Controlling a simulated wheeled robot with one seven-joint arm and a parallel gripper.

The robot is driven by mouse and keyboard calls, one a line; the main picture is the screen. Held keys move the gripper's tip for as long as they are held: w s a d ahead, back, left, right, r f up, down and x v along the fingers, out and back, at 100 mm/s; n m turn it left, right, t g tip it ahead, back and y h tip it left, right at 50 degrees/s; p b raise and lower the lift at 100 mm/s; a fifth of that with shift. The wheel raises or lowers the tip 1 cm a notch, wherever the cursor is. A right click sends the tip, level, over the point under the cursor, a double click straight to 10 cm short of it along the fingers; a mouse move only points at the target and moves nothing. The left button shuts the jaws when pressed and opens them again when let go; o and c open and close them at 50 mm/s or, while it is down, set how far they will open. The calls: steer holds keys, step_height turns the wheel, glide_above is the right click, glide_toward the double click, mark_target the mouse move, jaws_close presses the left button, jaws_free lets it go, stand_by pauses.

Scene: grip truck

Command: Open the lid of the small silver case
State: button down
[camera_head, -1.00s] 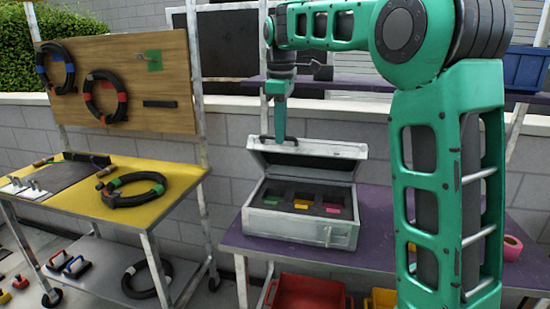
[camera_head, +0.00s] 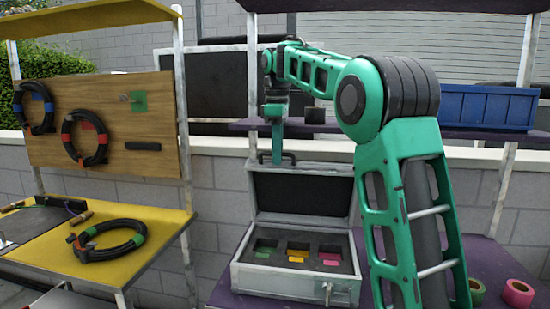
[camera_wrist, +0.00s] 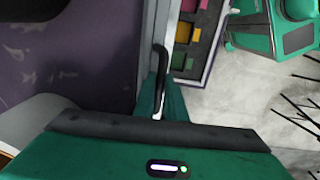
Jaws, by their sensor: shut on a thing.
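The small silver case (camera_head: 290,279) stands on the purple table with its lid (camera_head: 304,222) raised to nearly upright. Its dark foam insert shows green, yellow and pink pieces in separate slots. My gripper (camera_head: 277,156) is at the top edge of the lid, near its left end, shut on the black lid handle (camera_head: 262,157). In the wrist view the handle (camera_wrist: 159,62) runs up from the gripper fingers (camera_wrist: 160,105), and part of the open case (camera_wrist: 208,40) shows beside it. The fingertips are partly hidden by the handle and the gripper body.
A yellow table (camera_head: 150,241) with a coiled black cable (camera_head: 108,240) is at the left, below a wooden board (camera_head: 110,150). A blue bin (camera_head: 485,107) stands on the upper purple shelf. Tape rolls (camera_head: 517,293) lie at the right of the purple table.

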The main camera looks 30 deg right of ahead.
steer(key=shift+a+r, duration=0.25)
steer(key=shift+a, duration=0.05)
steer(key=c, duration=1.8)
jaws_free()
steer(key=shift+s+r, duration=0.1)
steer(key=shift+d, duration=0.3)
steer(key=r, duration=0.6)
steer(key=shift+a+r, duration=0.2)
steer(key=shift+r, duration=0.1)
steer(key=shift+s+a+r, duration=0.1)
steer(key=shift+r, duration=0.5)
steer(key=shift+s, duration=0.1)
